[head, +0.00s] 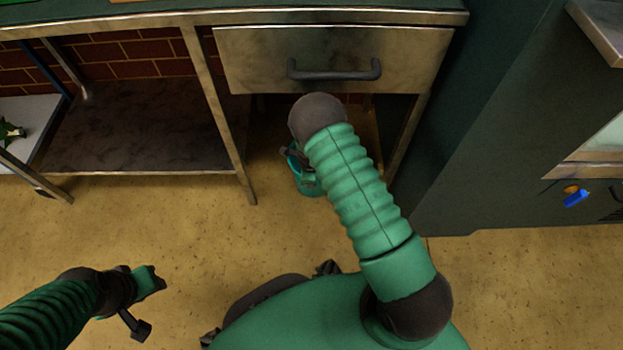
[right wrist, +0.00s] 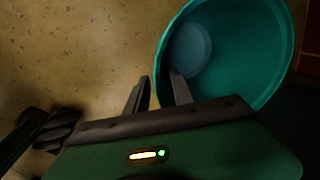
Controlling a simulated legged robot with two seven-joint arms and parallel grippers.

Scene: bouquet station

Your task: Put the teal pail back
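The teal pail (head: 311,186) stands on the floor below the drawer, partly hidden by my right arm. In the right wrist view the pail (right wrist: 270,45) fills the upper right, and I look into its open mouth. My right gripper (right wrist: 160,86) is at the pail's near rim. One finger is inside the mouth and the other outside, with the wall between them. A narrow gap shows beside the outer finger, so it looks open. In the head view this gripper is mostly hidden behind the arm. My left gripper (head: 151,304) is open and empty above the floor at lower left.
A closed drawer (head: 335,60) with a dark handle hangs above the pail. A table leg (head: 220,100) and a low shelf (head: 140,125) are to the left. A dark green cabinet (head: 500,130) stands to the right. The floor (head: 180,230) in front is clear.

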